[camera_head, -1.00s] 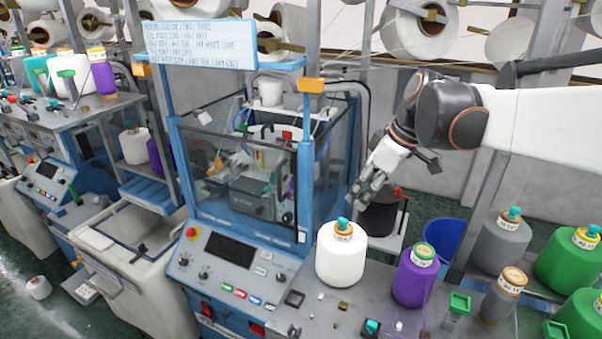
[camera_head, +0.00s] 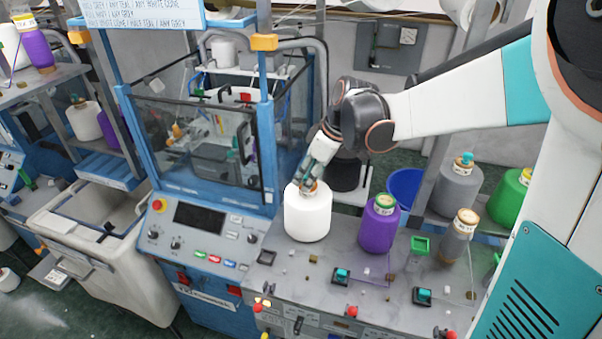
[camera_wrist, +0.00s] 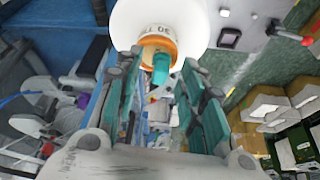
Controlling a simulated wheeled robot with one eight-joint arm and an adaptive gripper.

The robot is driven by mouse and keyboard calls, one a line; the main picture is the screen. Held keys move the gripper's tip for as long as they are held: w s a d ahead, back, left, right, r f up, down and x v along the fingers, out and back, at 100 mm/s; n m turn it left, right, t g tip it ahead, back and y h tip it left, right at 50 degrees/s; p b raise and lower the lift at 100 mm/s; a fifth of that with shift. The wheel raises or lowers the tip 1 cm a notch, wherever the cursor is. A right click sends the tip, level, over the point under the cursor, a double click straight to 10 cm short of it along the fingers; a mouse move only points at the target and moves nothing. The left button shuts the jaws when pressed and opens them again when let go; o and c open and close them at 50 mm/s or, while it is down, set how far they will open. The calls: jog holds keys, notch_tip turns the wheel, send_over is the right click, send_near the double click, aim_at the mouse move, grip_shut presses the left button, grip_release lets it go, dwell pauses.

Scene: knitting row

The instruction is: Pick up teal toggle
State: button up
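A teal toggle (camera_wrist: 161,68) stands on the orange-and-white top of a white yarn cone (camera_head: 307,218), which also shows in the wrist view (camera_wrist: 160,18). My gripper (camera_head: 309,180) is at the top of this cone. In the wrist view my gripper (camera_wrist: 158,72) has its two teal-padded fingers apart, with the toggle between their tips. Gaps show on both sides, so it is open. In the head view the fingers mostly hide this toggle. Other teal pieces sit on the panel, one at the middle (camera_head: 342,275) and one farther right (camera_head: 423,294).
A purple cone (camera_head: 379,224) stands to the right of the white one. A grey cone (camera_head: 456,187) with a teal top and a green cone (camera_head: 509,200) stand farther right. A glass-walled blue machine (camera_head: 205,145) is close on the left. A blue bin (camera_head: 404,188) is behind.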

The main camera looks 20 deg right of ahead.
jog(key=c, duration=0.7)
jog(key=shift+c, duration=0.2)
jog(key=shift+r, duration=0.1)
notch_tip(320, 180, up, 20)
jog(key=shift+s+f+b, duration=0.1)
jog(key=shift+b, duration=0.4)
dwell(0.6)
